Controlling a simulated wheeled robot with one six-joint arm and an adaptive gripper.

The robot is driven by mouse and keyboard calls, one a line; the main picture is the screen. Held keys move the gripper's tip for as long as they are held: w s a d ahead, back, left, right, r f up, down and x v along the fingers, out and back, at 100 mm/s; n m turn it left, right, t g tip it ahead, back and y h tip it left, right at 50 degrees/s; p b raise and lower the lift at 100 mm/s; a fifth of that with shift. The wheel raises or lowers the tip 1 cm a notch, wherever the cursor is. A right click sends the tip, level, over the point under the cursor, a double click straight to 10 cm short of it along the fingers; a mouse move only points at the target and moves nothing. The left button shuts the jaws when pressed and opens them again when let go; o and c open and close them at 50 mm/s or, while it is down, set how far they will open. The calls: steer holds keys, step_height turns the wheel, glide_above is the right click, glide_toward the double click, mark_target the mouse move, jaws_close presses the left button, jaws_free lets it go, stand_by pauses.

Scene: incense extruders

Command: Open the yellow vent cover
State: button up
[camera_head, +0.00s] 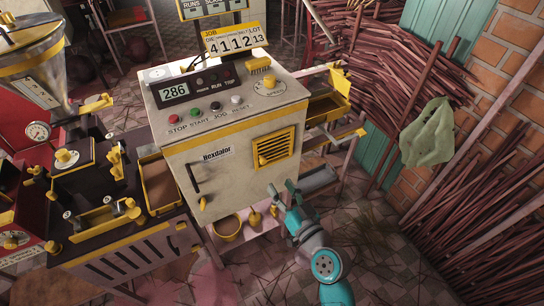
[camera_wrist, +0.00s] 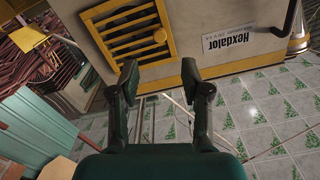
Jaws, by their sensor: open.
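The yellow vent cover (camera_head: 275,147) is a square slatted grille in a yellow frame on the front of the cream control cabinet (camera_head: 222,165). It looks flat against the panel, closed. In the wrist view the vent cover (camera_wrist: 128,30) is at the upper left, fully in sight. My teal gripper (camera_head: 281,188) is below the vent cover and in front of the cabinet, apart from it. In the wrist view my gripper (camera_wrist: 160,72) has its two dark fingers spread wide with nothing between them. The left finger shows just below the vent's lower edge.
A black door handle (camera_head: 194,178) and a Hexdalor label (camera_head: 217,155) are left of the vent. Yellow trays (camera_head: 328,106) jut from the cabinet's right side. Stick bundles (camera_head: 480,205) lean at the right. Tiled floor is open around my arm.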

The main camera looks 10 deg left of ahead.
mark_target(264, 163)
steer(key=x, duration=1)
steer(key=shift+w+a, duration=0.2)
jaws_close()
